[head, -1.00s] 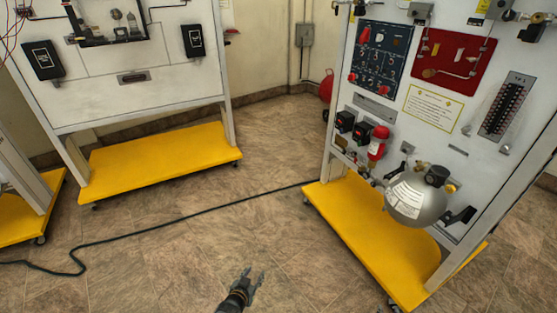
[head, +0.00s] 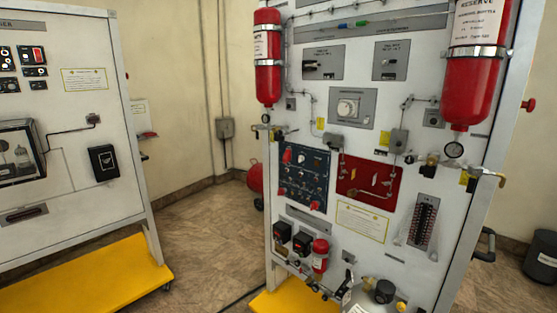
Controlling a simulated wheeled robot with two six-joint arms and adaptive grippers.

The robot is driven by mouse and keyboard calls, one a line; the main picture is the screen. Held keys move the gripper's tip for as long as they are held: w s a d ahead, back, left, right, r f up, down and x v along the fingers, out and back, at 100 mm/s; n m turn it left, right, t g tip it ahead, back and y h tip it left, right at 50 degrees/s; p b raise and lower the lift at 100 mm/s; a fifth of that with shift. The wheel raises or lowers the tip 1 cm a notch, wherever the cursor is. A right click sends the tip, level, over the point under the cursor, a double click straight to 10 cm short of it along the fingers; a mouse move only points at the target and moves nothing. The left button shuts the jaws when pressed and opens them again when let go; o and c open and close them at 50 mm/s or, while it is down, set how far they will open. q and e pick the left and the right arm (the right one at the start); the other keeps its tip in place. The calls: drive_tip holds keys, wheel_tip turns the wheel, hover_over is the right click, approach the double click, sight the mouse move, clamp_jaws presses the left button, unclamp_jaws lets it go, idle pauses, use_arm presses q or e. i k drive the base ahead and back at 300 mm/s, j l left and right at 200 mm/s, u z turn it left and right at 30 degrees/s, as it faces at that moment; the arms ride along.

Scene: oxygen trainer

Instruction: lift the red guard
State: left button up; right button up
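A dark blue switch panel (head: 303,176) is on the right trainer board, left of a red panel (head: 368,184). It carries small red parts that look like switch guards: one at its upper left (head: 287,156), one at its lower left (head: 283,193) and one at its lower right (head: 314,205). They are too small to tell whether any is raised, and I cannot tell which one the task means. Neither of my grippers is in the head view.
Two red bottles, left (head: 268,75) and right (head: 470,90), hang on the right board. A smaller red cylinder (head: 320,262) and black boxes sit below the blue panel. Another trainer (head: 70,190) with a yellow base (head: 95,275) stands left. Floor (head: 205,240) shows between the trainers.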

sight(287, 157)
drive_tip(key=i+j+z, duration=0.1)
drive_tip(key=i+j, duration=0.45)
drive_tip(key=i+j+z, duration=0.1)
drive_tip(key=i+j, duration=0.45)
drive_tip(key=i+j+z, duration=0.1)
drive_tip(key=i+j, duration=0.4)
drive_tip(key=j, duration=0.15)
drive_tip(key=i+j, duration=0.5)
drive_tip(key=j, duration=0.15)
drive_tip(key=l+z, duration=0.05)
